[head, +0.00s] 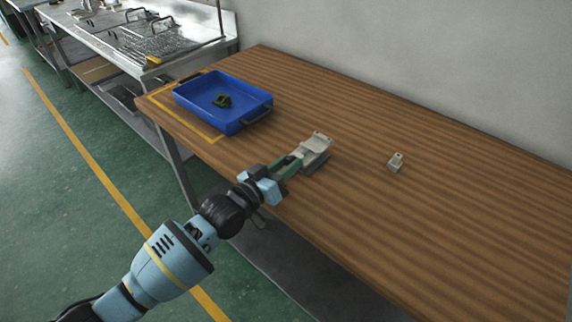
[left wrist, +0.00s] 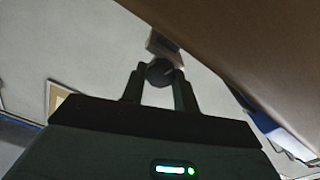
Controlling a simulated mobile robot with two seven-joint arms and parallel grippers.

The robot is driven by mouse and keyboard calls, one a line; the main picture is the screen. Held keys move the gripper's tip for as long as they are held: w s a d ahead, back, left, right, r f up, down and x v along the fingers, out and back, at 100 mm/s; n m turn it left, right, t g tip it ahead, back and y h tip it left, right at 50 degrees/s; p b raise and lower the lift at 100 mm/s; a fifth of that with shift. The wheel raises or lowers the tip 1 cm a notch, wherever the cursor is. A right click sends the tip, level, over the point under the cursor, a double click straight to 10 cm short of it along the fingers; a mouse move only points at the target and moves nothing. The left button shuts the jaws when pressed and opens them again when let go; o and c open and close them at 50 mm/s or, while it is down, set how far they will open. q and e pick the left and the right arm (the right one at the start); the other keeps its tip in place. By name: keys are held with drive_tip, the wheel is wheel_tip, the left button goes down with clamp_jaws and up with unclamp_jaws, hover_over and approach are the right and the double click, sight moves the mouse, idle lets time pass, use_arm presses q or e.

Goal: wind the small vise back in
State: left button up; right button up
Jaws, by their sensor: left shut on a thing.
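The small vise (head: 317,146), pale grey-beige, sits on the wooden table near its front edge in the head view. My left gripper (head: 296,163) reaches it from the front left. In the left wrist view my left gripper (left wrist: 160,88) has its two fingers on either side of a dark round knob (left wrist: 158,71), and it is shut on that knob. A pale part of the vise (left wrist: 160,44) shows just beyond the knob. The gap between the vise's jaws is too small to make out. My right gripper is in neither view.
A blue tray (head: 238,128) with a small dark green object (head: 222,100) stands at the table's left end. A small beige block (head: 395,161) stands right of the vise. The wooden table (head: 460,210) is clear farther right. A metal bench (head: 190,50) stands behind left.

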use_arm(q)
drive_tip(key=shift+m, duration=1.3)
drive_tip(key=m+p, duration=0.1)
drive_tip(key=m, duration=0.2)
drive_tip(key=shift+m, duration=0.6)
drive_tip(key=o, duration=1)
drive_tip(key=shift+c, duration=0.2)
drive_tip(key=shift+s, duration=0.15)
